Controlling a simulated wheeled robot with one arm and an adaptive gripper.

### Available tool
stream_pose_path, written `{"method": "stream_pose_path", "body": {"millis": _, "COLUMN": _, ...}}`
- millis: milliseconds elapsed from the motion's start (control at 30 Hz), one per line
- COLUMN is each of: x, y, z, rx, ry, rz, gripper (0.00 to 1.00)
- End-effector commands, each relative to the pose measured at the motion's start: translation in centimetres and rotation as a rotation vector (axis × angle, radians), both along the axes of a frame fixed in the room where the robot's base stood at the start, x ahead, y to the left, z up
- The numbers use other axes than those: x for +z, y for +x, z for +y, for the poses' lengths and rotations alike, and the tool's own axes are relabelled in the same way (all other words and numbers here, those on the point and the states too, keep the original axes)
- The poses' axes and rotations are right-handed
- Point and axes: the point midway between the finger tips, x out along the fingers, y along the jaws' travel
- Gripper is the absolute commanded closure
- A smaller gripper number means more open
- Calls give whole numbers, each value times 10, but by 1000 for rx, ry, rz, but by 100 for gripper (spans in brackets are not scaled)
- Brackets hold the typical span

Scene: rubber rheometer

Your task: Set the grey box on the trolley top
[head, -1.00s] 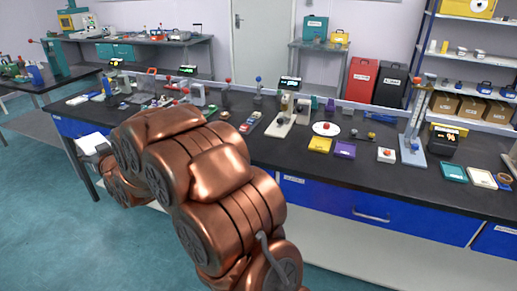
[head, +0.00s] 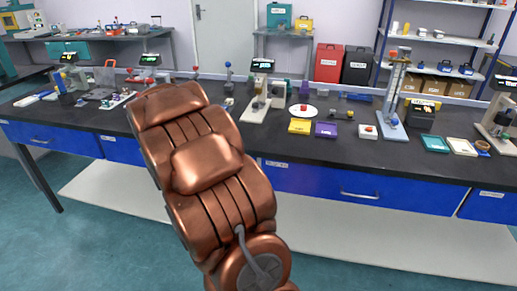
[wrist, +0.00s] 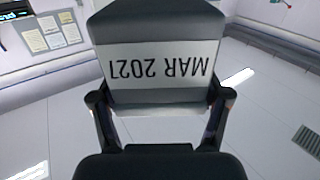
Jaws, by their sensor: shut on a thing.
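In the wrist view a grey box (wrist: 155,22) with a white label reading "MAR 2027", upside down in the picture, is held in my gripper (wrist: 160,100). One finger is on each side of the box's lower part, and the gripper is shut on it. In the head view the gripper and box are hidden behind my copper arm. A small stand (head: 283,33) at the back wall carries a teal case and a yellow case; I cannot tell if it is the trolley.
A long black bench (head: 250,140) with blue drawers crosses in front, crowded with instruments and small items. A red bin (head: 328,62) and a black bin (head: 357,66) stand behind it. Shelving (head: 440,40) is at the back right. Teal floor (head: 100,245) is free in front.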

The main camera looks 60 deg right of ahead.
Motion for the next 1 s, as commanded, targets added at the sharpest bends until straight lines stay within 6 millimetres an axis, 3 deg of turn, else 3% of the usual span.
{"method": "stream_pose_path", "body": {"millis": 33, "x": -5, "y": -15, "z": -25, "rx": -51, "ry": -3, "rz": -6, "gripper": 85}}
{"method": "stream_pose_path", "body": {"millis": 200, "x": -12, "y": -65, "z": -95, "rx": -206, "ry": -1, "rz": -9, "gripper": 85}}
{"method": "stream_pose_path", "body": {"millis": 500, "x": -23, "y": -164, "z": -192, "rx": -456, "ry": 6, "rz": -22, "gripper": 85}}
{"method": "stream_pose_path", "body": {"millis": 733, "x": -28, "y": -209, "z": -225, "rx": -558, "ry": 14, "rz": -29, "gripper": 85}}
{"method": "stream_pose_path", "body": {"millis": 1000, "x": -46, "y": -216, "z": -231, "rx": -575, "ry": 18, "rz": -28, "gripper": 85}}
